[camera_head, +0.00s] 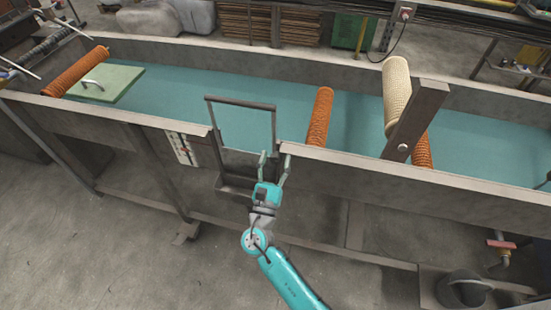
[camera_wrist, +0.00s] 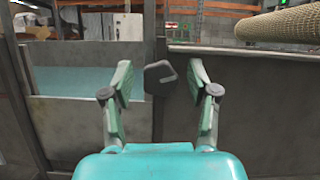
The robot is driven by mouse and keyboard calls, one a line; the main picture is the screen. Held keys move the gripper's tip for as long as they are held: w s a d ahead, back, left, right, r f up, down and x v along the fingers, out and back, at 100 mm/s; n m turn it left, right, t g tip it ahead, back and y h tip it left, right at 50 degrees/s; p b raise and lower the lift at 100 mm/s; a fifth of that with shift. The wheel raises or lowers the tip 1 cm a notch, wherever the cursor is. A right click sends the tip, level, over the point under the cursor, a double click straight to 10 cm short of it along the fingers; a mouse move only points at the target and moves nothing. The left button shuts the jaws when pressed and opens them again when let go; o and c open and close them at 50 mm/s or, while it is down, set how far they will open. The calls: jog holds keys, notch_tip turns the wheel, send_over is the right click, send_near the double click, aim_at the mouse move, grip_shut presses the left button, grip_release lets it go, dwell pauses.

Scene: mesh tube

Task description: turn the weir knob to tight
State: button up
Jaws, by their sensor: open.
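The weir knob (camera_wrist: 160,78) is a small dark grey lobed knob at the right post of the weir gate, seen in the wrist view. My gripper (camera_wrist: 160,66) is open, with one green fingertip to the left of the knob and one to the right. No contact with the knob shows, and the depth between them is hard to tell. In the head view my gripper (camera_head: 275,157) points up at the tank's front wall, just right of the weir gate (camera_head: 243,125). I cannot make out the knob clearly in the head view.
The grey tank wall (camera_head: 380,170) runs right of the gate. Orange mesh tubes (camera_head: 320,117) and a beige mesh roll (camera_head: 397,92) lie over the tank, near a slanted metal bar (camera_head: 416,118). A dark bucket (camera_head: 463,290) stands at the lower right.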

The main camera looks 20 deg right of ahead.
jog(key=shift+w+d+r, duration=0.1)
jog(key=shift+w, duration=0.05)
grip_shut()
jog(key=shift+m, duration=0.4)
jog(key=shift+m+g+h, duration=0.8)
jog(key=shift+m+g, duration=0.05)
jog(key=shift+m, duration=1.15)
jog(key=shift+m+g+h, duration=0.8)
jog(key=shift+m+g, duration=0.05)
jog(key=shift+m, duration=1.15)
grip_release()
